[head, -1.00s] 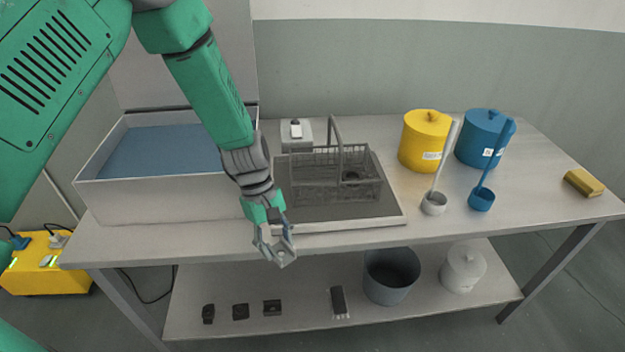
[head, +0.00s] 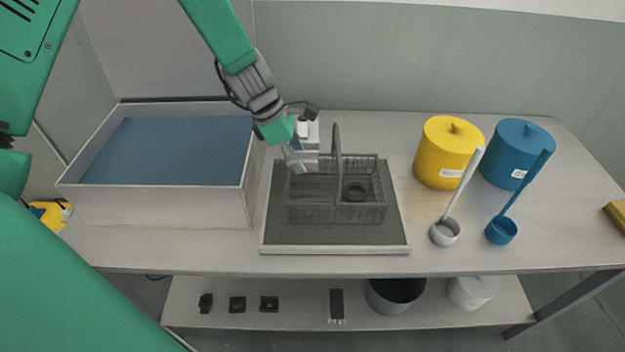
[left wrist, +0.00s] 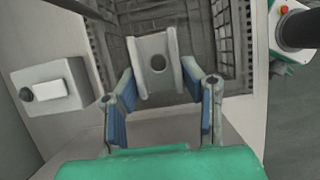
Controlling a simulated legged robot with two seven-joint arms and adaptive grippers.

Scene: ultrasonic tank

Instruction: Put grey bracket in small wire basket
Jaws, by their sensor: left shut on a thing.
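The grey bracket (left wrist: 153,66), a light grey piece with a round hole, is between the fingertips of my left gripper (left wrist: 156,82) in the left wrist view, and the gripper is shut on it. In the head view my left gripper (head: 296,160) points down at the rear left corner of the small wire basket (head: 312,212). The bracket is too small to make out there. The basket, with a tall handle, stands on a dark mat in a tray; its mesh (left wrist: 203,40) shows behind the bracket in the wrist view. My right gripper is not in view.
A dark ring (head: 355,192) lies in the basket's right half. A white box (head: 308,135) stands behind the basket, and a large blue-filled tank (head: 152,207) stands left. Yellow (head: 442,160) and blue (head: 512,160) lidded pots and two ladles stand right.

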